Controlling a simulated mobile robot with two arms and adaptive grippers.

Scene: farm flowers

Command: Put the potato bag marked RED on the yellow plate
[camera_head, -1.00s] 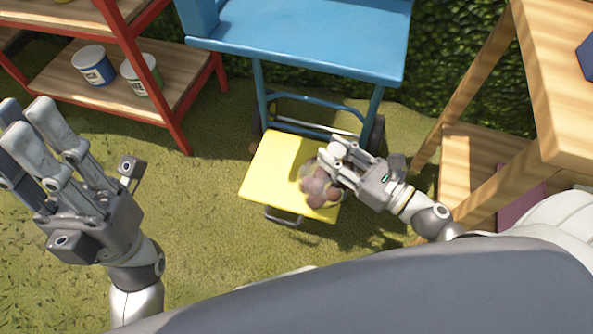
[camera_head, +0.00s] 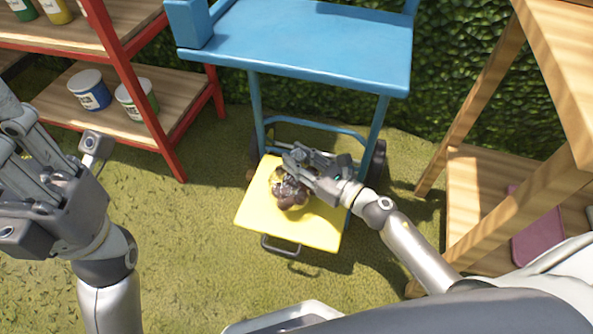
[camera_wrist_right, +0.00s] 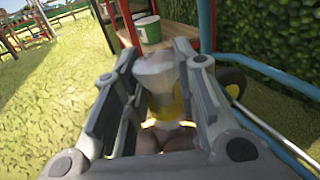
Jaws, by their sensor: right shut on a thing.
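The potato bag (camera_head: 291,193), a see-through bag with reddish-brown potatoes, is at the middle of the yellow plate (camera_head: 322,227). My right gripper (camera_head: 290,165) is shut on the top of the bag. Whether the bag's underside rests on the plate or hangs just above it I cannot tell. In the right wrist view the pale bunched top of the bag (camera_wrist_right: 157,75) sits between the fingers, with potatoes below. No RED mark is readable. My left gripper (camera_head: 18,150) is at the left edge, away from the plate, its fingers apart and empty.
The yellow plate is at the foot of a blue cart (camera_head: 305,45), with cart bars behind it. A red-framed shelf (camera_head: 140,95) with cans stands at the left. A wooden table (camera_head: 480,110) stands at the right. Grass is clear in front of the plate.

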